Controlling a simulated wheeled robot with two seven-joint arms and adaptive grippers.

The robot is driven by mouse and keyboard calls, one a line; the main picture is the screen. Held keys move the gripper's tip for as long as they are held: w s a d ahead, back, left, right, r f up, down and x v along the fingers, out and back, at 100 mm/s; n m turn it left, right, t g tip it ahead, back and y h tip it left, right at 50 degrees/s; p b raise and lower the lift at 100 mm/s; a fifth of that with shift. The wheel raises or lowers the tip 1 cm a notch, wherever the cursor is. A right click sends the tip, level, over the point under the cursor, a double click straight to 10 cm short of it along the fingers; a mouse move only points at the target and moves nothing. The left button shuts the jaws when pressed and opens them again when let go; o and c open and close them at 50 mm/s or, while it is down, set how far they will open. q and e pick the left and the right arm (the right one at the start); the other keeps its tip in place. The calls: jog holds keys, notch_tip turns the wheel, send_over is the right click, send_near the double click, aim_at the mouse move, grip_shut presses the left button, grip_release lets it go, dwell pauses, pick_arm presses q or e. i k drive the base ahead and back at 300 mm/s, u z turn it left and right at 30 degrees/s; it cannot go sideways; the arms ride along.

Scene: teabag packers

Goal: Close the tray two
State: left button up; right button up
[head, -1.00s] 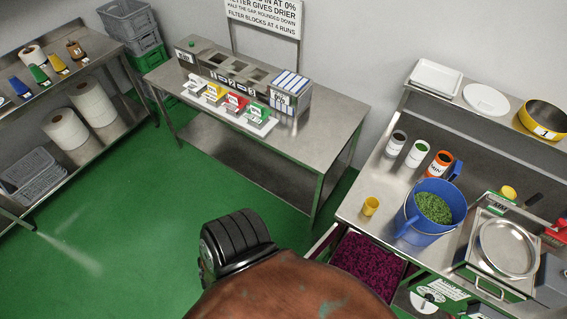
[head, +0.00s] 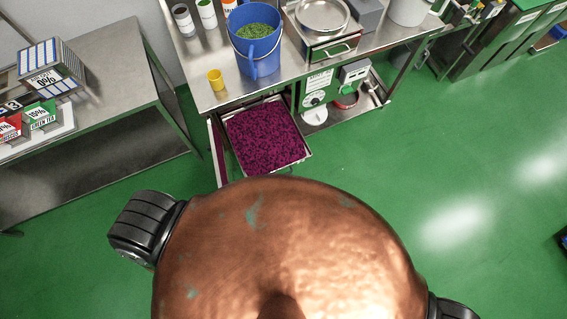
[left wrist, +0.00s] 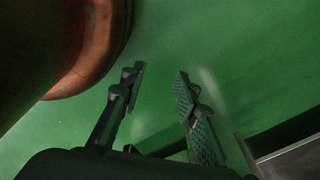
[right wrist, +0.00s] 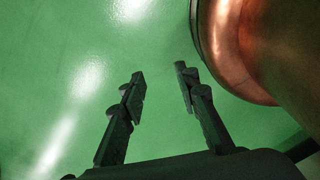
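An open tray (head: 297,168) filled with purple-magenta material sticks out from under the steel bench, in the upper middle of the head view. No number is readable on it, so I cannot tell if it is tray two. My copper body stands close to its near edge. My left gripper (left wrist: 160,85) is open and empty over green floor in the left wrist view. My right gripper (right wrist: 158,78) is open and empty over green floor in the right wrist view. Neither gripper shows in the head view, and both are apart from the tray.
On the bench (head: 215,98) stand a blue bucket (head: 255,57) of green leaves, a yellow cup (head: 216,79) and a round steel dish (head: 322,14). Another steel table (head: 125,75) with tea boxes stands at the left.

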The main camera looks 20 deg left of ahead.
aim_at(265, 137)
jog(key=u, duration=0.05)
jog(key=k, duration=1.1)
jog(key=u, duration=0.45)
